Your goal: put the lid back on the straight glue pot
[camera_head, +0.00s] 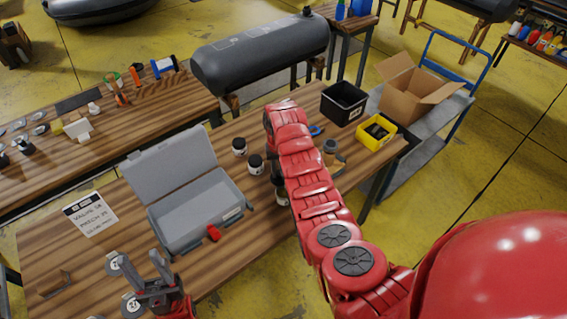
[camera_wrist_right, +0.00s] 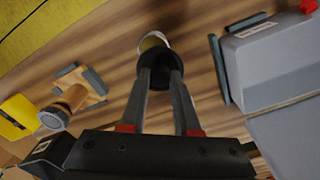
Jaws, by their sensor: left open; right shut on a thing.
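In the right wrist view my right gripper (camera_wrist_right: 161,78) is shut on a round black lid (camera_wrist_right: 158,66). A pot (camera_wrist_right: 153,41) with a pale, yellowish side shows just beyond the lid, over the wooden bench. The lid overlaps the pot in this view, and I cannot tell whether it is seated on it. In the head view my right arm hides most of this gripper; a dark pot with a pale label (camera_head: 282,192) shows beside the arm. My left gripper (camera_head: 143,272) is open and empty at the bench's front left.
An open grey case (camera_head: 190,222) with a red latch stands left of my right arm. Two dark jars (camera_head: 239,147) (camera_head: 255,164) stand beside it. A grey-topped pot (camera_head: 330,147), yellow bin (camera_head: 376,131) and black bin (camera_head: 343,103) are right. A paper sign (camera_head: 90,214) lies left.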

